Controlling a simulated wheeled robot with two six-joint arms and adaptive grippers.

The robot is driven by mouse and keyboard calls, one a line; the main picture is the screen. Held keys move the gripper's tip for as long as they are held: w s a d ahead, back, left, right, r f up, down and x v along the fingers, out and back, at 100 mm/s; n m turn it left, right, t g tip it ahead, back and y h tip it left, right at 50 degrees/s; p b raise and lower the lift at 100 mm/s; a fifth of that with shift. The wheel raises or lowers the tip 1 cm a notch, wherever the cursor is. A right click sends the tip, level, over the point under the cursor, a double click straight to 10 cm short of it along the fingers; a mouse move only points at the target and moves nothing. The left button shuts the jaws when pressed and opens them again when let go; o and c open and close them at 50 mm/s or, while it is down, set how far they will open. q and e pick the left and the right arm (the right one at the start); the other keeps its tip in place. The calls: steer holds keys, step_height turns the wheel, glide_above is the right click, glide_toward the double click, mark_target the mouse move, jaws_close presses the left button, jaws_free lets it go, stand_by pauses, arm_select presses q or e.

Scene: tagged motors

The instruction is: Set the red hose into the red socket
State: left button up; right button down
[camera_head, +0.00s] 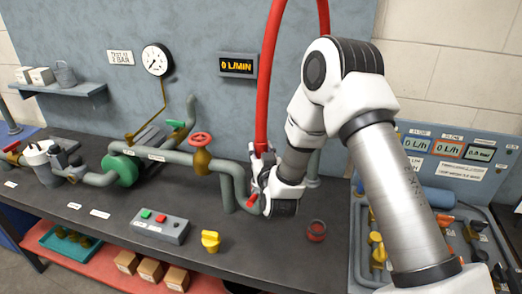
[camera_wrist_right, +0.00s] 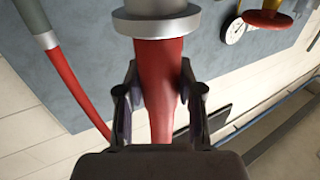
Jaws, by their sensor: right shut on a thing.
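The red hose (camera_head: 266,85) rises in a tall arc over the bench. One leg comes down to my right gripper (camera_head: 262,178), and the other passes behind my right arm. In the right wrist view my right gripper (camera_wrist_right: 158,105) is shut around the red hose (camera_wrist_right: 158,70), just beside a grey collar (camera_wrist_right: 155,22). The red socket (camera_head: 316,231), a small red ring, lies low on the bench top to the right of and below the gripper in the head view. The gripper is above the bench, apart from the socket. My left gripper is not in view.
Green-grey pipework (camera_head: 225,165) with a red valve wheel (camera_head: 200,139) stands just left of the gripper. A yellow knob (camera_head: 210,241) and a button box (camera_head: 160,226) are on the bench front. A panel with displays (camera_head: 445,150) stands right. Bench around the socket is clear.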

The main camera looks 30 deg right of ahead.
steer(key=shift+f+b, duration=1.95)
steer(key=shift+f, duration=0.35)
steer(key=c, duration=0.7)
jaws_free()
steer(key=v, duration=1.2)
steer(key=shift+a, duration=0.1)
